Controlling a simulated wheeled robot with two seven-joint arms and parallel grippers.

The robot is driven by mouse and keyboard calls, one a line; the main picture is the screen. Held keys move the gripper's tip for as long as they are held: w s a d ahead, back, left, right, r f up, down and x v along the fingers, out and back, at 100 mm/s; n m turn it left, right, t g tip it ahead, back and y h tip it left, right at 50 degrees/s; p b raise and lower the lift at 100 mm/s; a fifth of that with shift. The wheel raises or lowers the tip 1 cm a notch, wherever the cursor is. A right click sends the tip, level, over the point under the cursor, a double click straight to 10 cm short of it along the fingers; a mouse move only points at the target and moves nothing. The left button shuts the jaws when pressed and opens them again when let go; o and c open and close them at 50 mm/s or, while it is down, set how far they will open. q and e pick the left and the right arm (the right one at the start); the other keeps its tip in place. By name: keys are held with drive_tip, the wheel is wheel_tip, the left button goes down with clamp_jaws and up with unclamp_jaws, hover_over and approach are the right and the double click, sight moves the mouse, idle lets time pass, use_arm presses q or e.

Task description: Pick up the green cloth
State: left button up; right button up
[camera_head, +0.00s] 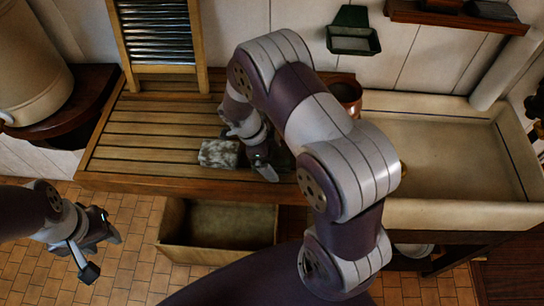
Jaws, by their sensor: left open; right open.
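My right arm reaches over the slatted wooden counter (150,150), and its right gripper (262,163) points down at the counter near its front edge. That gripper is open. A small dark greenish patch (284,157) shows just right of its fingers, mostly hidden by my arm; I cannot tell for sure that it is the green cloth, or whether the fingers touch it. A grey-white mottled block (219,153) lies just left of the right gripper. My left gripper (101,254) is open and empty, low at the left over the tiled floor, away from the counter.
A washboard (155,35) leans at the back of the counter. A copper pot (346,92) stands behind my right arm. A pale sink (450,150) is at right. A green holder (352,35) hangs on the wall. An open wooden box (170,222) sits below the counter. The counter's left part is clear.

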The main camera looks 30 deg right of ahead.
idle(0.3)
drive_tip(key=c, duration=1.1)
